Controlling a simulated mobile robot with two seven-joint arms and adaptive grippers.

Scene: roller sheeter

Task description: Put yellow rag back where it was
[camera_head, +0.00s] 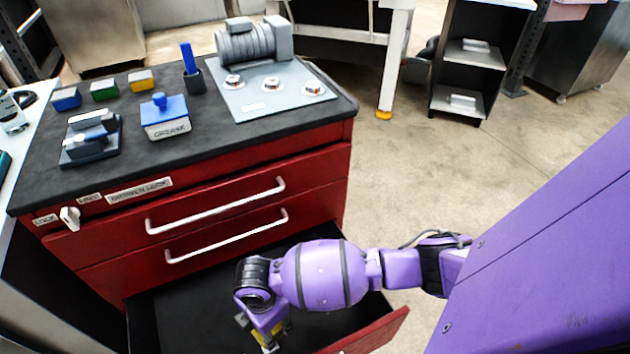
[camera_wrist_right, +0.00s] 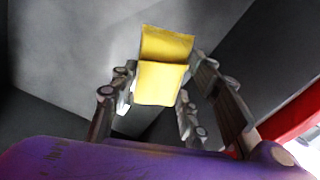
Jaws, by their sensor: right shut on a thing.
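My right gripper (camera_head: 266,338) reaches down into the open bottom drawer (camera_head: 180,315) of the red cabinet. In the right wrist view the right gripper (camera_wrist_right: 158,98) is shut on a yellow rag (camera_wrist_right: 162,82), which shows a fold across its middle. The rag sits between the fingers, over the dark grey drawer interior. Whether it touches the drawer floor I cannot tell. In the head view the rag is mostly hidden by my wrist. My left gripper is not in view.
The cabinet top (camera_head: 200,160) holds blue, green and yellow blocks (camera_head: 104,90), a grease box (camera_head: 165,117), a dark device (camera_head: 90,138), a blue-handled holder (camera_head: 192,75) and a grey motor plate (camera_head: 270,95). Two closed drawers with white handles (camera_head: 218,208) are above the open one.

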